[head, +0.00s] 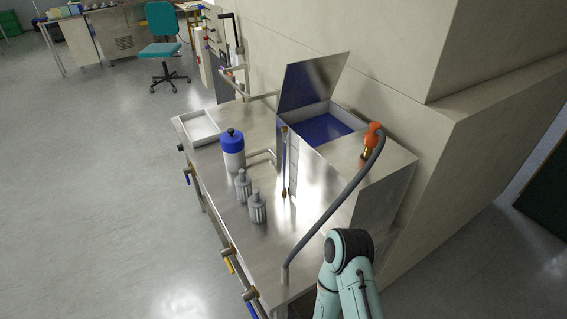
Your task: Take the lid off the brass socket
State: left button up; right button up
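A small brass-coloured part (367,153) shows on top of the steel cabinet at its right side, directly under an orange fitting (374,134). I take the brass part to be the socket. A grey hose (335,205) runs from the orange fitting down to the bench front. I cannot make out a separate lid on the brass part; the orange fitting and hose cover its upper end. One of my teal arms (347,262) shows at the bottom right, below the cabinet, with no gripper visible. My other arm is out of view.
The steel cabinet has a raised flap (314,80) and a blue interior (325,128). A blue-topped bottle (232,155), two grey ribbed fittings (257,208) and a shallow tray (199,128) stand on the bench (225,203). A beige wall (400,85) stands close behind. The left floor is clear.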

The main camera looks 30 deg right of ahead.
aim_at(370, 141)
jog(key=z, duration=1.7)
jog(key=i+l+u, duration=0.15)
jog(key=l+u, duration=0.1)
jog(key=l, duration=0.2)
jog(key=i, duration=0.05)
